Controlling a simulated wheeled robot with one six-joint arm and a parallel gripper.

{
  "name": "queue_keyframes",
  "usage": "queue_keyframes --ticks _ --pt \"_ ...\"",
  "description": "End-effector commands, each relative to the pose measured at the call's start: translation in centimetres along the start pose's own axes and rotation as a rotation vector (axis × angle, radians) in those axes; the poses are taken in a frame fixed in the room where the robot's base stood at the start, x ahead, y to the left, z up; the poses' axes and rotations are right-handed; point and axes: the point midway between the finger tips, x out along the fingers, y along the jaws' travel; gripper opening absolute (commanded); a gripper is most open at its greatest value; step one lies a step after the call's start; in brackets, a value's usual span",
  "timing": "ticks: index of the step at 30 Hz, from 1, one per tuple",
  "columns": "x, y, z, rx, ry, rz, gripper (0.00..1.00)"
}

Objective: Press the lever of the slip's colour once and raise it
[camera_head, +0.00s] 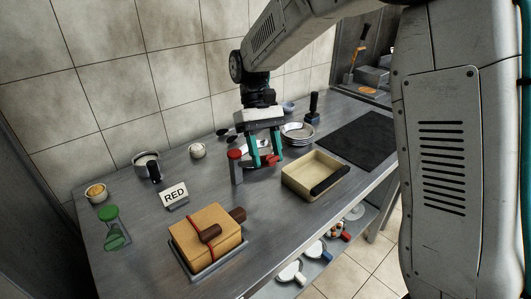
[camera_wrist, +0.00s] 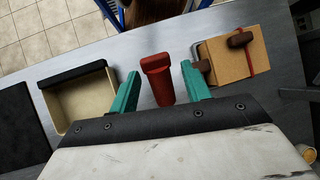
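The slip (camera_head: 174,195) is a small white card reading RED, standing on the counter in the head view. The green lever (camera_head: 113,230) is at the left, left of the slip. A short post with a red cap (camera_head: 235,155) stands right of the slip. My gripper (camera_head: 265,162) is above the counter just right of that post, its teal fingers apart. In the wrist view a red lever part (camera_wrist: 159,80) shows between the fingers of my gripper (camera_wrist: 160,76), with a gap on each side. I cannot tell its height relative to the fingertips.
A tan block with brown handles (camera_head: 207,235) stands in front of the slip. A beige tray with a black edge (camera_head: 304,174) is right of my gripper, with a dark mat (camera_head: 362,138) beyond. Bowls (camera_head: 297,131) and a pot (camera_head: 147,165) line the back.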

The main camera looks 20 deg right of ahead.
Motion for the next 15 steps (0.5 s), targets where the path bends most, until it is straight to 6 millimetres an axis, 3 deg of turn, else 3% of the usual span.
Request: queue_keyframes --ticks 7,15 --pt "-0.5 0.1 0.0 0.001 0.000 0.000 0.48" --pt "-4.8 0.0 -0.1 0.000 0.002 0.001 0.48"
